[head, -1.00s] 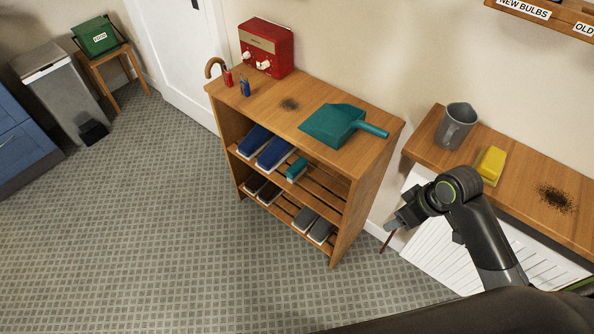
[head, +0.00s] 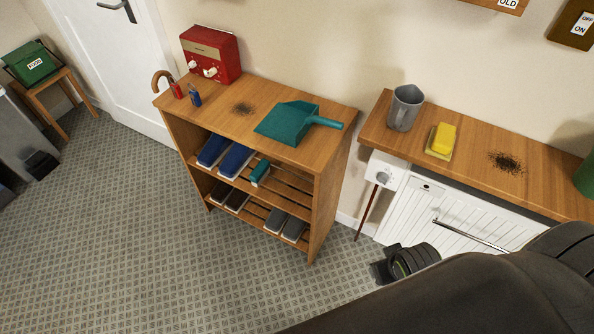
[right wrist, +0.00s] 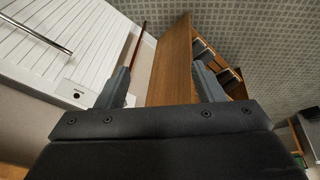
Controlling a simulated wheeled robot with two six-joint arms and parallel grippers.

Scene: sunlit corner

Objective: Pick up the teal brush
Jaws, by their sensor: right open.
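The teal brush (head: 260,172) lies on the upper slatted shelf of the wooden rack (head: 316,215), to the right of a pair of blue shoes. Its pale underside faces down. A teal dustpan (head: 287,122) lies on top of the rack. My right gripper shows in the right wrist view (right wrist: 161,84), open and empty, with the rack's side panel beyond the gap between its fingers. In the head view my right wrist is low, right of the rack and apart from the brush; its fingers are hard to make out there. My left gripper is not in view.
Blue shoes (head: 236,161) and darker shoes (head: 284,224) fill other shelf spots. A grey jug (head: 405,108) and a yellow sponge (head: 442,138) stand on the ledge. The floor before the rack is clear.

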